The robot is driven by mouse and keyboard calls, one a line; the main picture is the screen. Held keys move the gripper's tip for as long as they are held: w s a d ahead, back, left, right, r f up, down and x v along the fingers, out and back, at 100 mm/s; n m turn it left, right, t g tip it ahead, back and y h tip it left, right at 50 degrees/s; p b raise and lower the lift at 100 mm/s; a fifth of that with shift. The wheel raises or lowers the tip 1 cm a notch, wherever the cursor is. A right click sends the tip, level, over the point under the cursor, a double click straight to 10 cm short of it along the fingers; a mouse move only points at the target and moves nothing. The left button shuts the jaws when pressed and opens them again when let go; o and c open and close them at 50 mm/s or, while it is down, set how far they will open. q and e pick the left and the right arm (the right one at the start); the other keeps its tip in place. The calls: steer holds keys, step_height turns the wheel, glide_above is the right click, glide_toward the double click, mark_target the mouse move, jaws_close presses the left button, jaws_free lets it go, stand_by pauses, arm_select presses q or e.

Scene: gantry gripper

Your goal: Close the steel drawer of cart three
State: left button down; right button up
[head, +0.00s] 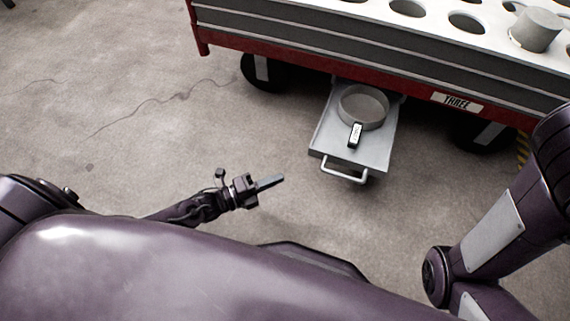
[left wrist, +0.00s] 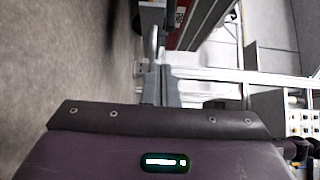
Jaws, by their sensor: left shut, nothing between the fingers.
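The steel drawer (head: 334,148) sticks out from under the red and grey cart three (head: 400,70), so it stands open. Its bar handle (head: 345,175) faces my body. My left gripper (head: 272,182) is shut and empty, to the left of the handle and apart from it, its fingers pointing right towards the drawer. In the left wrist view the grey fingers (left wrist: 158,88) show at the middle, with the cart's red edge (left wrist: 178,22) beyond. The drawer is hard to make out there. My right gripper is out of view; only parts of my right arm show.
A round grey dish (head: 363,107) with a dark, white-labelled piece at its front lies in the drawer. A grey cylinder (head: 537,30) stands on the cart's holed top. Black wheels (head: 262,72) flank the drawer. The floor (head: 130,120) at left is clear.

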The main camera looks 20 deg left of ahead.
arm_select(q)
steer(key=b+x, duration=0.2)
steer(key=x, duration=0.1)
steer(key=w+a+b+x, duration=0.1)
steer(key=b+x, duration=0.1)
steer(key=x, duration=0.2)
steer(key=w+a+b+x, duration=0.1)
steer(key=b+x, duration=0.1)
steer(key=x, duration=0.2)
steer(key=shift+d+f+b, duration=0.15)
steer(key=shift+b, duration=0.25)
steer(key=shift+w, duration=0.15)
